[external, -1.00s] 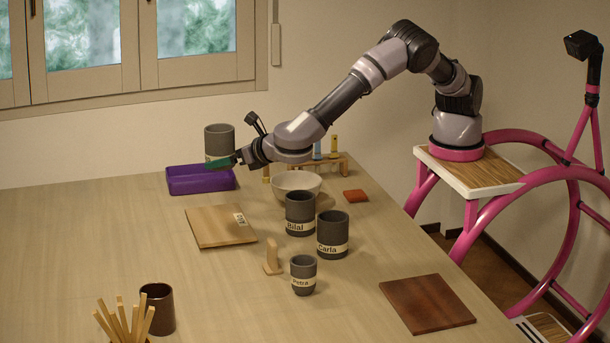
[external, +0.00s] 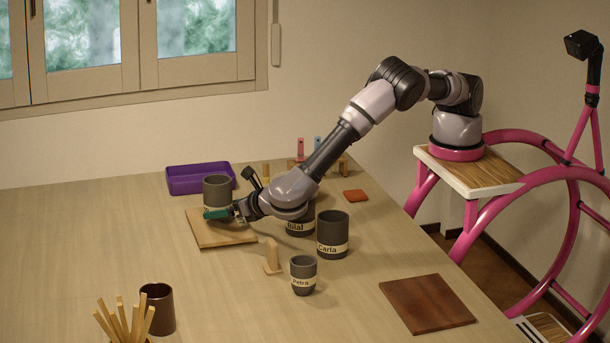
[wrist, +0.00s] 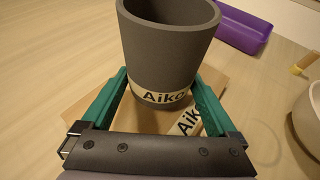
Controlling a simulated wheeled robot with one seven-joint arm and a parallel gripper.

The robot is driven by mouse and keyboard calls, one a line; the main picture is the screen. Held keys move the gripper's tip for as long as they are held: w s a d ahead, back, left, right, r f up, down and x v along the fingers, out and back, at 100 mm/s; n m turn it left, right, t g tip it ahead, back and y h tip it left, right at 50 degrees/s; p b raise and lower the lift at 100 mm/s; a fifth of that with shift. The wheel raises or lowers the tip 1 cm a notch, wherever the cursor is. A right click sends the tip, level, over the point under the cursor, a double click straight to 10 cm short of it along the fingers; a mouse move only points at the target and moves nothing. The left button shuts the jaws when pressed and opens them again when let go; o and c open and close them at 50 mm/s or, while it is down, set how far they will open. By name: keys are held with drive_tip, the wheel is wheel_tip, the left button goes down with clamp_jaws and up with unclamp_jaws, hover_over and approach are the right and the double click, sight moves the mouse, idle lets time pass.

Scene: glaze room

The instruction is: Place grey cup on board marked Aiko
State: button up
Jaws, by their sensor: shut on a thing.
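The grey cup (external: 217,189) has a pale band, which reads "Aiko" in the wrist view (wrist: 168,50). My gripper (external: 222,213) is shut around its lower part, with a green finger on each side in the wrist view (wrist: 160,95). The cup is upright over the light wooden board (external: 215,239); I cannot tell whether its base touches the board. The board carries a label that starts "Aik" in the wrist view (wrist: 188,122). In the external view my gripper and arm cover part of the board's right side.
A purple tray (external: 190,190) lies behind the board. Grey cups marked Bilal (external: 299,229), Carla (external: 332,235) and Petra (external: 303,276) stand to the right, near a small wooden stand (external: 272,258). A dark brown board (external: 427,304) lies front right.

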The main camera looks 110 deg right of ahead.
drive_tip(key=shift+f, duration=0.75)
drive_tip(key=shift+f, duration=0.1)
drive_tip(key=o, duration=1.3)
drive_tip(key=shift+f, duration=0.1)
drive_tip(key=shift+c, duration=0.2)
